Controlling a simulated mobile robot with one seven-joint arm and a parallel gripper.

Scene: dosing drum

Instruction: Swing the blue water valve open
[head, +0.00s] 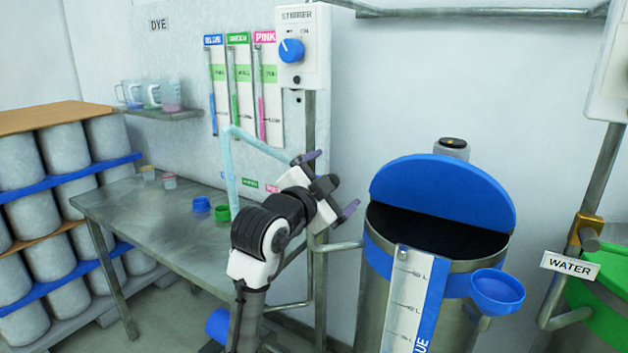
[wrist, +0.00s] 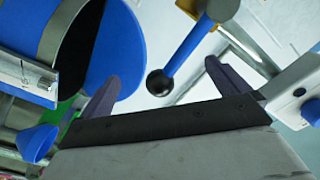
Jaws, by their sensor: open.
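The water valve shows in the wrist view as a blue lever (wrist: 188,48) with a black ball knob (wrist: 160,82) on its end and a brass-coloured body at the top edge. In the wrist view the knob appears between my fingertips but farther off, not touched.
The steel table (head: 165,220) and stirrer box (head: 302,50) are at left and above. A green drum (head: 600,310) is at right.

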